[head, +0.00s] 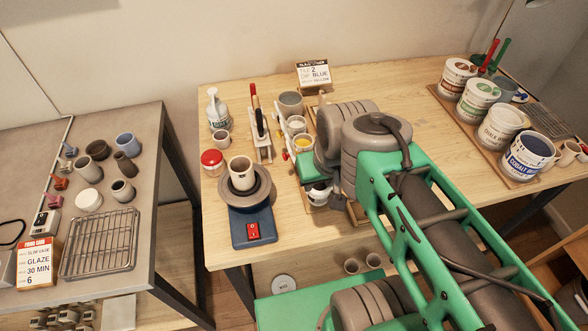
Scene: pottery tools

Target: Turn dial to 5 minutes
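No dial can be made out for certain in the head view. A small round jar-like object with a red top (212,158) stands at the left edge of the wooden table (225,101); I cannot tell whether it is a timer. A small grey and white device (41,221) lies on the left table, too small to read. My green and grey arm reaches in from the lower right over the wooden table.
A blue pottery wheel (252,229) with a red switch carries a cup (241,170). Several glaze buckets (503,127) stand on a board at right. The grey left table (130,188) holds pots, a wire rack (101,245) and an orange sign (38,263). A gap separates the tables.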

